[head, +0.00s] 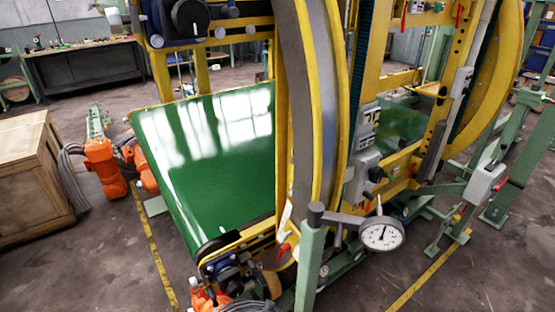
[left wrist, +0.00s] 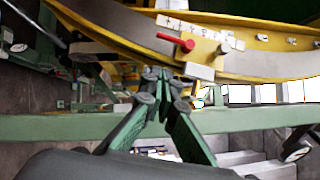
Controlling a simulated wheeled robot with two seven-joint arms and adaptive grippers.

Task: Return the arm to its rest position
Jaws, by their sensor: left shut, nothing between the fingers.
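My left gripper (left wrist: 158,76) shows in the left wrist view, its dark fingers with green pads drawn together at the tips and nothing between them. It points toward a curved yellow-and-grey ring (left wrist: 125,30) that crosses the top of that view, with a yellow block and red handle (left wrist: 174,40) beyond the fingertips. I cannot tell whether the fingertips touch anything. In the head view I cannot make out either gripper clearly. The same machine's large ring (head: 305,110) stands upright in the middle there. My right gripper is not seen.
A green conveyor belt (head: 215,150) leads into the ring. A dial gauge (head: 382,233) on a green post (head: 308,268) stands in front. A wooden cabinet (head: 30,180) is at the left and a workbench (head: 85,65) behind.

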